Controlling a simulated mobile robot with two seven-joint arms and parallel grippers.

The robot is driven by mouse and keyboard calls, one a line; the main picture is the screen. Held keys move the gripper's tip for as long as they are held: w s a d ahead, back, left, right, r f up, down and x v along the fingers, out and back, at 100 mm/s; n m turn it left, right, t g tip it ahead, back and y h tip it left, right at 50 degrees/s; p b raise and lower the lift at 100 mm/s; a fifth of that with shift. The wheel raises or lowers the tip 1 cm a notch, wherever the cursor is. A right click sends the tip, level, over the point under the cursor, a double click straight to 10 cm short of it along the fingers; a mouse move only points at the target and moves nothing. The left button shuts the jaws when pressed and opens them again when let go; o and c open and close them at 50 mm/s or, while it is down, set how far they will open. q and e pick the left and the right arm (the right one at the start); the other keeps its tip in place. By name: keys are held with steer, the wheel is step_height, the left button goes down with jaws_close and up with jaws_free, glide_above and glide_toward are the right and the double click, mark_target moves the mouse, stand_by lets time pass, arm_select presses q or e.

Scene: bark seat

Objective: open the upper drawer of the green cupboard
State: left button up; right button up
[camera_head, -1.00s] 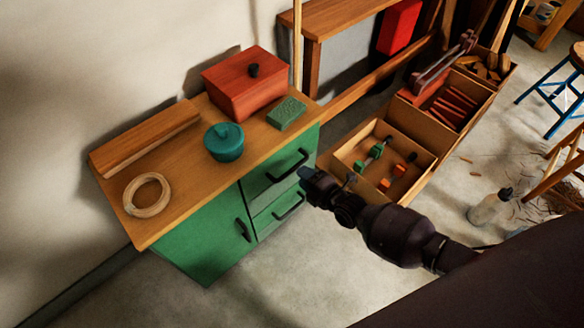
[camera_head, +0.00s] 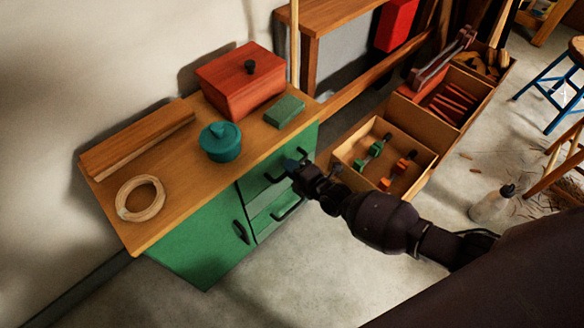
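The green cupboard (camera_head: 205,239) stands against the wall at the left, under a wooden top. Its upper drawer (camera_head: 260,182) is on the right part of the front, above a lower drawer (camera_head: 264,218). The upper drawer looks shut, and its dark handle is partly hidden by my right gripper. My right gripper (camera_head: 293,168) is at the upper drawer's front, close to the handle's right end. Its fingers are small and dark here, so I cannot tell if they are open or touch the handle. My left gripper is not in view.
On the top are a red box (camera_head: 235,92), a green block (camera_head: 285,111), a teal pot (camera_head: 220,147), a coil (camera_head: 140,199) and a wooden piece (camera_head: 135,142). Wooden crates (camera_head: 432,160) stand on the floor right of the cupboard. The floor in front (camera_head: 320,265) is clear.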

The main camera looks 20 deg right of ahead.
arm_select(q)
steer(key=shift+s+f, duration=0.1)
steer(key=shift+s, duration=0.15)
arm_select(e)
jaws_close()
arm_select(q)
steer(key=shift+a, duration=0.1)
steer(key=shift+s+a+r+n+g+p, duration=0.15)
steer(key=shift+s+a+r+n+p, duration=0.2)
steer(key=shift+p, duration=1)
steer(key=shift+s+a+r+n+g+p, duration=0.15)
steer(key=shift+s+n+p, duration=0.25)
steer(key=shift+p, duration=0.95)
arm_select(e)
steer(key=f+v, duration=0.2)
steer(key=v, duration=0.8)
steer(key=f+v, duration=0.2)
steer(key=v, duration=0.9)
steer(key=shift+s+d, duration=0.15)
steer(key=shift+s, duration=0.5)
steer(key=o, duration=0.6)
jaws_free()
